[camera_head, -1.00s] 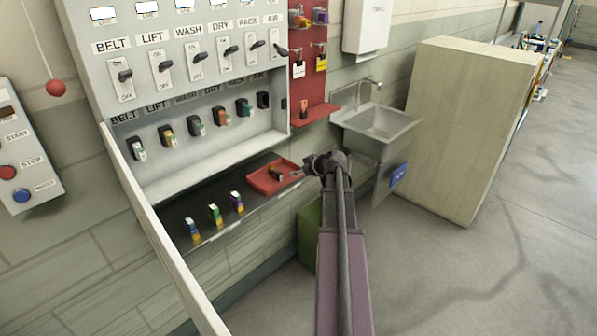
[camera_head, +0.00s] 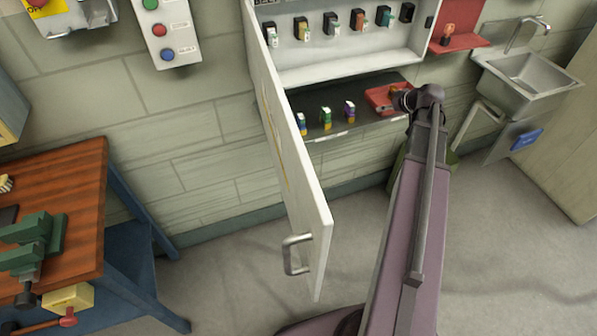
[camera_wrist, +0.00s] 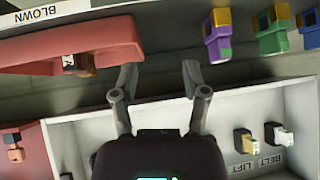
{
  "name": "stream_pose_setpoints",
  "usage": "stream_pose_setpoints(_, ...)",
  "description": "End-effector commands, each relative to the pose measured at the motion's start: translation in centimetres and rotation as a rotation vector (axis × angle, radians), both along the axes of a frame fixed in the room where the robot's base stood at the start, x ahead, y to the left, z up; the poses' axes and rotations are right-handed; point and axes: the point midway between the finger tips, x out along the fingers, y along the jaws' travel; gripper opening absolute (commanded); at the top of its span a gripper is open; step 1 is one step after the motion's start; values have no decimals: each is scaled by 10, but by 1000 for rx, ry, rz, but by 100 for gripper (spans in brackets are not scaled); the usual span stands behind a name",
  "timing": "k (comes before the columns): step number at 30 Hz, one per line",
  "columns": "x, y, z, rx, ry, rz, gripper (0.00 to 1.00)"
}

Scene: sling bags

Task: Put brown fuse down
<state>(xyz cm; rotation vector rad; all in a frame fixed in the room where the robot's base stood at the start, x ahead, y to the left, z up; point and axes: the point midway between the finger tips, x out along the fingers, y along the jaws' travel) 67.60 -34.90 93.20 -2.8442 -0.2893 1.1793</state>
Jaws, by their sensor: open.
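A dark brown fuse (camera_wrist: 78,63) with a pale end lies at the red tray (camera_wrist: 100,38), on the left in the wrist view. The tray (camera_head: 374,97) also shows in the head view, at the right end of the dark shelf below the panel, partly behind my wrist. My gripper (camera_wrist: 159,74) is open, with nothing between its fingers. The fuse is to the left of the fingers, apart from them. In the head view my gripper is at the tray and its fingertips are hard to make out.
Purple (camera_head: 349,110), green (camera_head: 326,117) and blue-yellow (camera_head: 301,123) fuses stand on the shelf. Several fuses sit in the panel above. The open white cabinet door (camera_head: 290,185) stands left of my arm. A sink (camera_head: 530,82) is at right, a workbench (camera_head: 60,185) at left.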

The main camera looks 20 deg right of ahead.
Motion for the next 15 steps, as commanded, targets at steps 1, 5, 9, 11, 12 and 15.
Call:
stream_pose_setpoints(1, -1, 26, -4, 12, 35, 18, 59)
stream_pose_setpoints(5, -4, 76, -14, 33, 132, 41, 59)
stream_pose_setpoints(9, -12, 127, -24, 46, 237, 59, 59)
stream_pose_setpoints(11, -17, 148, -28, 47, 282, 62, 59)
stream_pose_setpoints(12, -21, 161, -31, 46, 311, 63, 59)
stream_pose_setpoints(15, -31, 192, -37, 38, 384, 62, 59)
